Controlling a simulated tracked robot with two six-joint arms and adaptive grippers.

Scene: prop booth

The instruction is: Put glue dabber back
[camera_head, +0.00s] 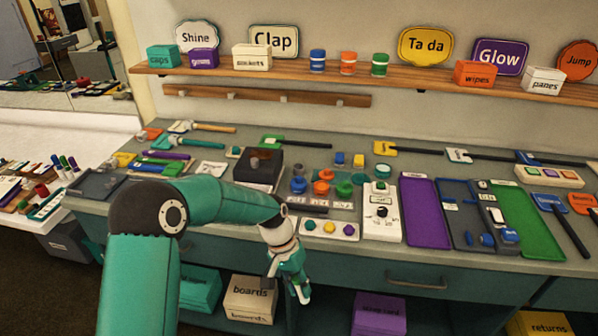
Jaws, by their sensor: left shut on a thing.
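My left arm, teal, comes up from the lower left and bends right over the front of the grey bench (405,260). My left gripper (287,287) hangs low in front of the drawer fronts, fingers pointing down. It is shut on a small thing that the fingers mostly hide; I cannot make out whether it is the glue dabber. My right gripper is not in view.
A white button panel (331,229) lies at the bench front, beside a white control box (382,211). Purple (427,211) and green trays (528,221) lie to the right. A shelf (410,80) with boxes and signs runs along the wall. Storage boxes stand under the bench.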

